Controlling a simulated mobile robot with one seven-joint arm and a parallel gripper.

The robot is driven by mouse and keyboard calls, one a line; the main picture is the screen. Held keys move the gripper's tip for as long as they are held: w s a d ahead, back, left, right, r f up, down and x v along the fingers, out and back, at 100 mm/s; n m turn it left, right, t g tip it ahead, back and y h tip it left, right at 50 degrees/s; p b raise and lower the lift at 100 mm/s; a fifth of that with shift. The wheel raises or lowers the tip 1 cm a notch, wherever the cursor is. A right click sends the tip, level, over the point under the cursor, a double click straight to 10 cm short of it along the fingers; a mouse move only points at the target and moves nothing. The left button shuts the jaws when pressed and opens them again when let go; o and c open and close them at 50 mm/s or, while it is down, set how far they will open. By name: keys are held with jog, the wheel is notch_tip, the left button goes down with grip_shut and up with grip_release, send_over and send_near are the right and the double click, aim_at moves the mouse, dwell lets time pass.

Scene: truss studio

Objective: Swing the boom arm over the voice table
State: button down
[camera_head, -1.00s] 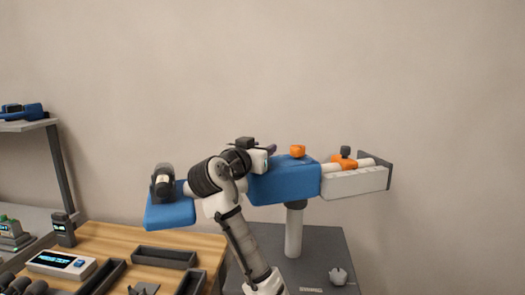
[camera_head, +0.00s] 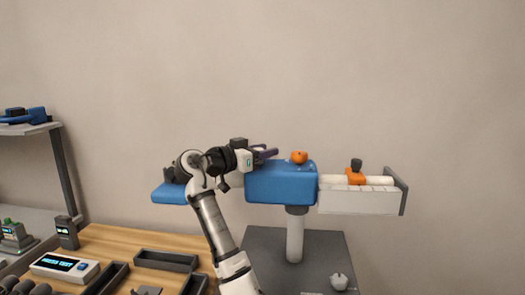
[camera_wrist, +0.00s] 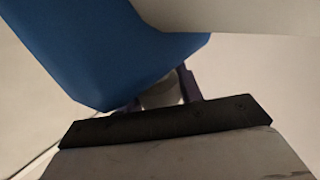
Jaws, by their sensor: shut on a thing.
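The boom arm (camera_head: 281,184) is a long blue and white bar on a pale post, with orange knobs on top. Its right part is a white box with a dark end plate; its blue left end (camera_head: 170,194) is partly behind my arm. My gripper (camera_head: 268,153) is at the upper left of the blue middle block. In the wrist view, my purple fingers (camera_wrist: 187,84) are shut on a pale round part (camera_wrist: 160,93) beneath a blue piece. The wooden table (camera_head: 112,238) is at lower left; the blue end shows above its back right in the picture.
A dark grey stand (camera_head: 258,247) carries the post and a small grey knob (camera_head: 339,281). Dark trays (camera_head: 166,260) and a white display box (camera_head: 65,267) sit on the wooden table. A grey shelf (camera_head: 30,129) stands at far left. The wall behind is bare.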

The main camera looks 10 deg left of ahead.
jog(key=shift+w+r, duration=0.1)
jog(key=shift+r, duration=0.1)
dwell(0.5)
jog(key=c, duration=1.2)
grip_release()
jog(key=shift+c, duration=0.2)
jog(key=o, duration=0.3)
jog(key=shift+w+f, duration=0.15)
jog(key=shift+s+a+f, duration=0.1)
jog(key=shift+s+a, duration=0.15)
jog(key=shift+s, duration=0.05)
jog(key=b+v, duration=0.4)
jog(key=v, duration=0.9)
jog(key=shift+a, duration=0.15)
